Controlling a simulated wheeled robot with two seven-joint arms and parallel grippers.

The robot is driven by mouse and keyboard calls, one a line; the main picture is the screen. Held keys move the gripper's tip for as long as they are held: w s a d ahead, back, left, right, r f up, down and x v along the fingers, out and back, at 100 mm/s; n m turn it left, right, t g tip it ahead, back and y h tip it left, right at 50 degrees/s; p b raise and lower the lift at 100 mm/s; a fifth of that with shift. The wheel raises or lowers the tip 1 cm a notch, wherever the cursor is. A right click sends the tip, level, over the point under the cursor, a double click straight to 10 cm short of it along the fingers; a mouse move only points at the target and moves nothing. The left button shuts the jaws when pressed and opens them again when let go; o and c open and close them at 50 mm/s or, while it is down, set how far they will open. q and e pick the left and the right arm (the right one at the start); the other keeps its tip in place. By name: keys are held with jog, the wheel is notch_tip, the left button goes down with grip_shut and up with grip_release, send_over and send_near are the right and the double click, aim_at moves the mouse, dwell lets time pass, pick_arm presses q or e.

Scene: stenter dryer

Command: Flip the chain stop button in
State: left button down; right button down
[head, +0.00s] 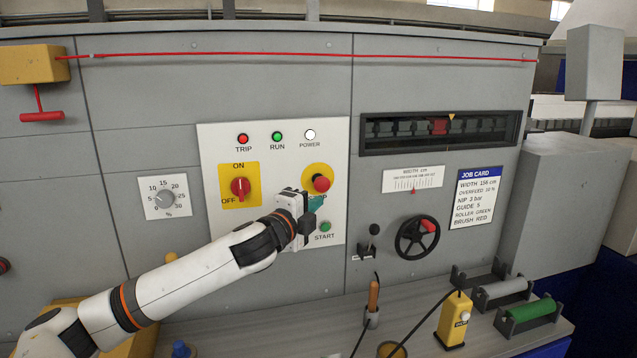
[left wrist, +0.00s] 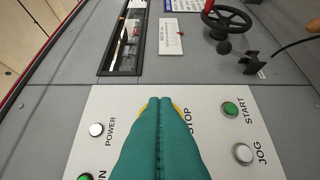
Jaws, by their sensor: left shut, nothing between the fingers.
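The red mushroom stop button (head: 321,183) sits on a round yellow plate (head: 317,170) on the white control panel (head: 221,146). The label under it is partly covered and its end reads "OP". My left gripper (head: 317,202) is just below and in front of the button, its teal fingers shut and empty. In the left wrist view the shut fingers (left wrist: 160,102) point at the panel and hide the red button. Slivers of the yellow plate (left wrist: 177,107) show beside the tips, with "STOP" to the right. I cannot tell whether the fingertips touch the button. My right gripper is not in view.
A red ON/OFF switch (head: 240,187) is left of the button, and the green START button (head: 326,227) is below. A JOG button (left wrist: 243,153) shows in the wrist view. A handwheel (head: 417,237) and small lever (head: 373,231) stand to the right. A shelf (head: 405,309) holds tools.

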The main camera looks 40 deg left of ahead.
aim_at(327, 185)
pick_arm(q)
jog(key=w+a+p, duration=0.1)
jog(key=w, duration=0.1)
jog(key=w+a+p, duration=0.1)
jog(key=w, duration=0.1)
jog(key=w+a+p, duration=0.1)
jog(key=w, duration=0.1)
jog(key=shift+w+a, duration=0.1)
jog(key=shift+w, duration=0.25)
jog(key=shift+w+a, duration=0.1)
jog(key=shift+w, duration=0.05)
